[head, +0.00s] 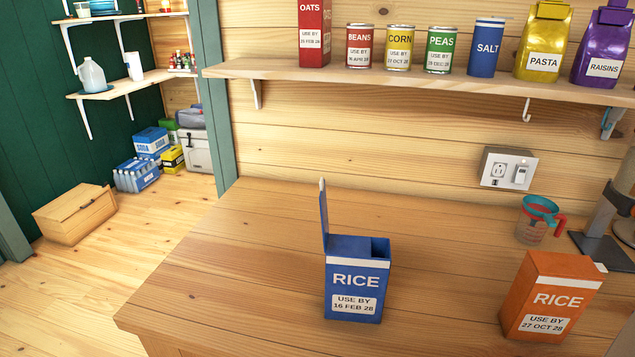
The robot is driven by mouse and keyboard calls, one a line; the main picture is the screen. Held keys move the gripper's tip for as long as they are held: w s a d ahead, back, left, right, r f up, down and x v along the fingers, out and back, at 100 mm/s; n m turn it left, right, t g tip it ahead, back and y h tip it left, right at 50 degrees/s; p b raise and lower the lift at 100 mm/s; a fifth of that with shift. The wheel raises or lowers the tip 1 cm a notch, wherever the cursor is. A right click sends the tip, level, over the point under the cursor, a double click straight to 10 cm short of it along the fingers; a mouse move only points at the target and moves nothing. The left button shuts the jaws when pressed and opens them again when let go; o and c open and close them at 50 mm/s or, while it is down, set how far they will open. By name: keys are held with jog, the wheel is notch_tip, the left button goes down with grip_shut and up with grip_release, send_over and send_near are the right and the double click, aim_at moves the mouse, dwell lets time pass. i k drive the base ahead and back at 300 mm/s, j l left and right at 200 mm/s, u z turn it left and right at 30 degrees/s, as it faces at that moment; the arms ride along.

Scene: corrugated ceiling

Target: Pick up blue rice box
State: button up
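The blue rice box (355,285) stands upright on the wooden counter, near the middle of the head view. Its label reads "RICE, USE BY 16 FEB 28". Its top is open, with a tall blue flap standing up at the left and a dark opening at the back right. Nothing is touching it. An orange rice box (548,298) stands apart to its right, labelled "USE BY 27 OCT 28". My gripper is not visible in this view.
A measuring cup (535,222) and a grey stand-like object (602,225), cut off by the edge, are at the right. A wall shelf (430,80) with cans and bags hangs above. The counter (240,250) is clear left of the blue box.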

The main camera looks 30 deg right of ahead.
aim_at(359, 268)
jog(key=k+l+z, duration=0.2)
jog(key=k+l, duration=0.15)
jog(key=z, duration=2.3)
jog(key=u, duration=1.8)
